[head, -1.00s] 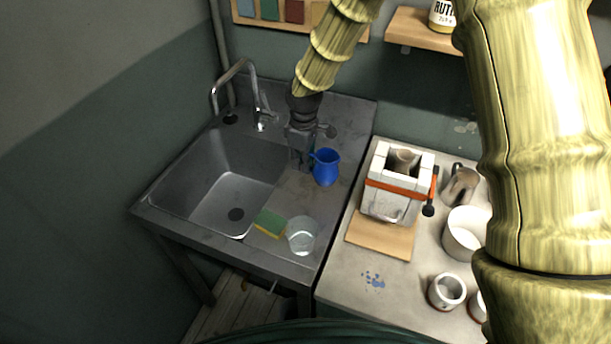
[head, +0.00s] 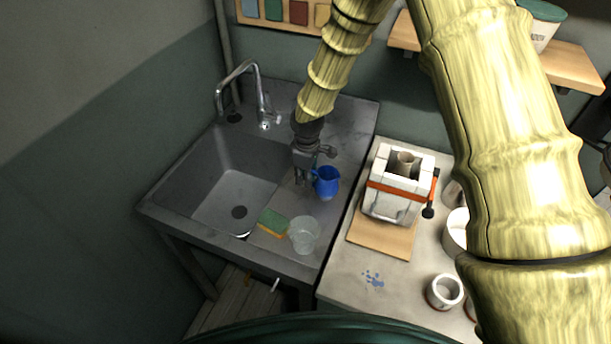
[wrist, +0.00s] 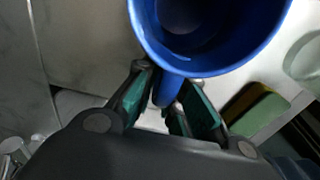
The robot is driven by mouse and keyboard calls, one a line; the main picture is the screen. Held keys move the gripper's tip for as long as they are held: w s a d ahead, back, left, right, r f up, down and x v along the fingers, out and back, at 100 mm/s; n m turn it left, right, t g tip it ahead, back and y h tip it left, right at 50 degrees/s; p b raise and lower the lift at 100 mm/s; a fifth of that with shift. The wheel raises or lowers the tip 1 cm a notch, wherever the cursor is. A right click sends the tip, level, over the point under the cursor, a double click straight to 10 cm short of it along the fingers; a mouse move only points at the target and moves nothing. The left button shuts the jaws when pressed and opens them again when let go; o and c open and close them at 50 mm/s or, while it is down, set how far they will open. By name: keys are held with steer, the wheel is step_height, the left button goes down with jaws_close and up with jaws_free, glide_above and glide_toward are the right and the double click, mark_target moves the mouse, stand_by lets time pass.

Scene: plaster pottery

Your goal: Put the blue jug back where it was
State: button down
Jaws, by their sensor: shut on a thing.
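The blue jug (head: 327,184) is at the right side of the sink unit, over the grey drainboard (head: 345,125). My gripper (head: 303,180) is at the jug's left side. In the wrist view the jug (wrist: 210,62) shows its round rim and open inside at the top. Its handle points toward my gripper (wrist: 168,100), and the green-padded fingers are shut on the handle. The jug looks upright. I cannot tell whether its base touches the drainboard.
A clear glass (head: 304,235) and a green-yellow sponge (head: 273,223) are nearer the front. The sink basin (head: 235,190) with its tap (head: 262,100) lies left. A strapped white mould (head: 398,185) stands on the table at right, with white pots beside it.

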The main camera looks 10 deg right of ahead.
steer(key=c, duration=1.5)
jaws_free()
steer(key=shift+s+d+r+b, duration=0.1)
steer(key=shift+r+b, duration=2.3)
steer(key=shift+r, duration=3.65)
